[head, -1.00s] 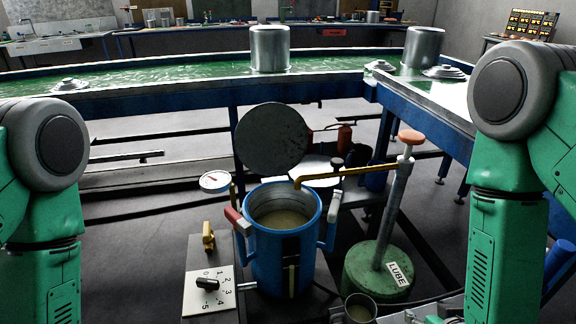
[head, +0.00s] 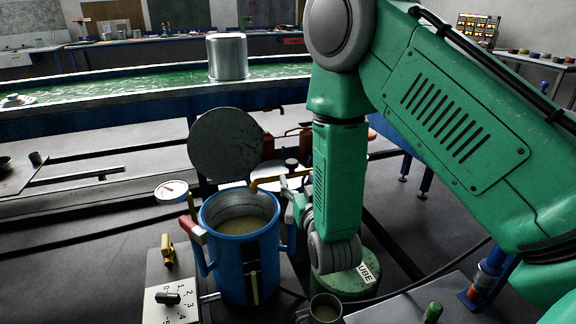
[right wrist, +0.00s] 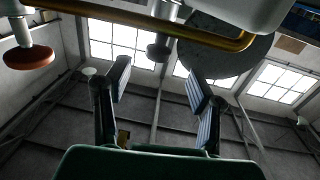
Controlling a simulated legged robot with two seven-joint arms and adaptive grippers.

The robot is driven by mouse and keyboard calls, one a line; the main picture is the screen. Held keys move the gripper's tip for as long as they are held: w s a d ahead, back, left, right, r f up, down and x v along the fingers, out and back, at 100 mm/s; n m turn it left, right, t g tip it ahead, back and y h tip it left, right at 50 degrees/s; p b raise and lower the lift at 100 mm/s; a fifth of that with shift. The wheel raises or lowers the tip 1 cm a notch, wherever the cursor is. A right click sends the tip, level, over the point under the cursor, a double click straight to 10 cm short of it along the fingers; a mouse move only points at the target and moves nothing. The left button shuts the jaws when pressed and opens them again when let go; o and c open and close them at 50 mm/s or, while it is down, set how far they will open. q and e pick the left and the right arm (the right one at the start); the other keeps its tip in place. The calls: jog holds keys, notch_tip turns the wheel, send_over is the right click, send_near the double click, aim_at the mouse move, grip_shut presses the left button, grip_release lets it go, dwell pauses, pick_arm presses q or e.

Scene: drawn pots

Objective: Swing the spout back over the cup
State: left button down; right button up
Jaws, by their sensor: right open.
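The spout (head: 268,181) is a thin brass pipe. Its bent end appears at the back rim of the blue pot (head: 235,268), which holds murky liquid. The metal cup (head: 325,309) stands at the front, away from the spout's end, beside the green lube pump base (head: 350,284). My right gripper (head: 290,192) is by the spout, right of the pot, partly hidden by my arm. In the right wrist view its two fingers (right wrist: 160,88) are apart with nothing between them. The spout (right wrist: 160,24) crosses above them there. My left gripper is not in view.
The pot's round lid (head: 226,145) stands raised behind it. A dial gauge (head: 171,190) and a numbered switch panel (head: 165,302) are left of the pot. The pump's red knob (right wrist: 28,57) shows in the right wrist view. A large tank (head: 110,92) lies behind.

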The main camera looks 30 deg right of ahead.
aim_at(292, 165)
jog(key=x, duration=0.7)
jog(key=shift+w+d+f, duration=0.1)
jog(key=shift+w, duration=0.1)
grip_shut()
